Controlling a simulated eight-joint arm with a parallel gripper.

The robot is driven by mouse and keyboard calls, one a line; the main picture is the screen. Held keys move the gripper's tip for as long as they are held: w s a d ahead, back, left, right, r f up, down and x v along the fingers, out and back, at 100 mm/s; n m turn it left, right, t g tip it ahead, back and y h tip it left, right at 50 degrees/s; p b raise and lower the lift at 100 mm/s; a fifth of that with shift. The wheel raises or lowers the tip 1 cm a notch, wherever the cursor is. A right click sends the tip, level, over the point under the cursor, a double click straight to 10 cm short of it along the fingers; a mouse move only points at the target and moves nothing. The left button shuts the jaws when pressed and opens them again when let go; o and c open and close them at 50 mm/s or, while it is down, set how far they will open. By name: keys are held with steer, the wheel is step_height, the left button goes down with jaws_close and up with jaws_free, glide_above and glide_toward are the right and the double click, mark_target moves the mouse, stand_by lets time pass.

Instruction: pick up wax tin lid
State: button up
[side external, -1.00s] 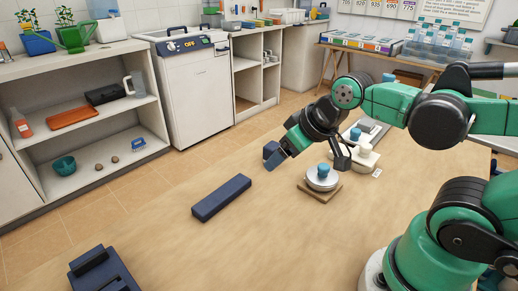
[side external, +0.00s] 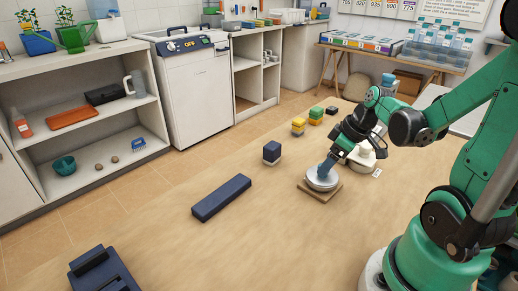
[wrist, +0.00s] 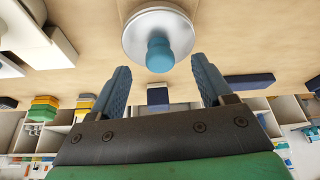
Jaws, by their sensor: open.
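The wax tin lid (side external: 313,181) is a round, silvery disc on a square wooden board (side external: 326,198). In the wrist view the lid (wrist: 141,37) shows at top centre with its blue knob (wrist: 160,56). My gripper (side external: 325,170) is open, its blue fingers angled down at the lid in the side view, where they hide most of the knob. In the wrist view my gripper (wrist: 162,78) has one finger on each side of the knob's line, with a clear gap between them.
A cream-white object (side external: 368,162) stands close behind the lid. A dark blue bar (side external: 221,198) and a dark block on a lighter base (side external: 272,153) lie to the left. Yellow and green blocks (side external: 298,126) stand farther back.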

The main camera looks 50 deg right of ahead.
steer(key=shift+x, duration=1.1)
jaws_close()
